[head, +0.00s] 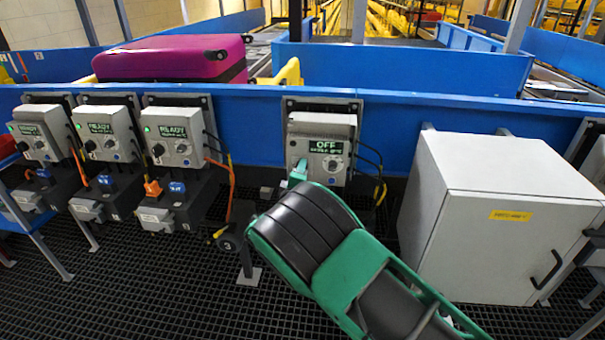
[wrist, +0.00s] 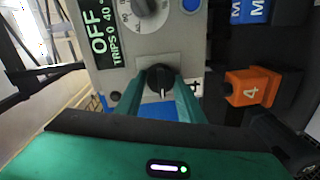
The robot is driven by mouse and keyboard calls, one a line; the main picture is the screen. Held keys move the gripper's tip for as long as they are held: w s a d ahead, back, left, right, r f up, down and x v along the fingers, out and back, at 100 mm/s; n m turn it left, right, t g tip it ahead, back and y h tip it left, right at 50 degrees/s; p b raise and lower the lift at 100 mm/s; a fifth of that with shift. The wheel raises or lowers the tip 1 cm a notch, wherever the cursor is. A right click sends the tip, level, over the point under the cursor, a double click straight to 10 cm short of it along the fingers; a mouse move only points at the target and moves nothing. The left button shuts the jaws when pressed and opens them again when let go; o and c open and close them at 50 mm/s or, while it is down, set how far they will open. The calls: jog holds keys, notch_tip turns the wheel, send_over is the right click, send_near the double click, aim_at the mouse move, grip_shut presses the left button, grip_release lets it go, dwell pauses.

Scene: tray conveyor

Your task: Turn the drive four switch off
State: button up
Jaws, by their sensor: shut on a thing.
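The drive four control box (head: 322,150) is grey and mounted on the blue conveyor side. Its display (head: 326,147) reads OFF, and the same OFF display (wrist: 100,42) stands beside a grey dial (wrist: 146,8) in the wrist view. The black rotary switch (wrist: 158,78) is on the lower part of the box face. My gripper (wrist: 158,88) is shut on this switch, one green finger on either side of it. In the head view my gripper (head: 298,172) reaches the lower left of the box, and my wrist hides the area below.
Several similar boxes to the left, such as this one (head: 177,138), read READY with green lights. A white cabinet (head: 500,215) stands right. A magenta suitcase (head: 172,58) lies on the conveyor behind.

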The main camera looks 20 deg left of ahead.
jog(key=shift+a, duration=0.1)
dwell(0.5)
jog(key=o, duration=1.1)
jog(key=shift+c, duration=0.2)
jog(key=shift+s, duration=0.1)
jog(key=v, duration=1)
jog(key=shift+s, duration=0.25)
jog(key=shift+f, duration=0.1)
